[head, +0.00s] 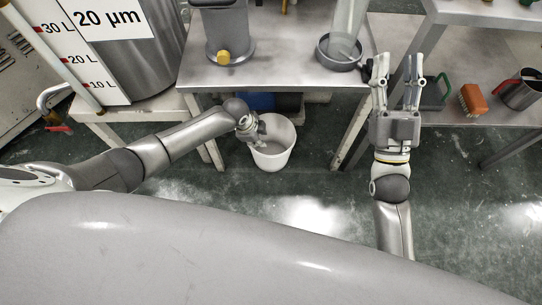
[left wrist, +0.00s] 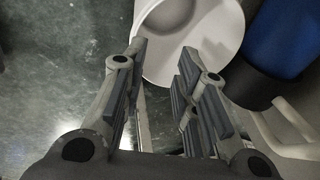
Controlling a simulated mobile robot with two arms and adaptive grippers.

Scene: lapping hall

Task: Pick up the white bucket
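The white bucket (head: 283,156) stands upright and open-topped on the floor, in front of the middle steel table. My left gripper (head: 256,135) is at the bucket's left side and covers part of its rim in the head view. In the left wrist view the bucket (left wrist: 205,58) shows at the top, with its pale wall beyond and between the two fingertips. My left gripper (left wrist: 163,52) has its fingers apart there, and I see no grip on the bucket. My right gripper (head: 398,68) is open and empty, pointing away from me near the table's right end.
The steel table (head: 285,75) overhangs just behind the bucket, with a blue container (head: 262,101) under it. That blue thing (left wrist: 283,38) is close beside the bucket in the wrist view. An orange brush (head: 473,99) and a steel mug (head: 520,92) sit at right. Floor in front is clear.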

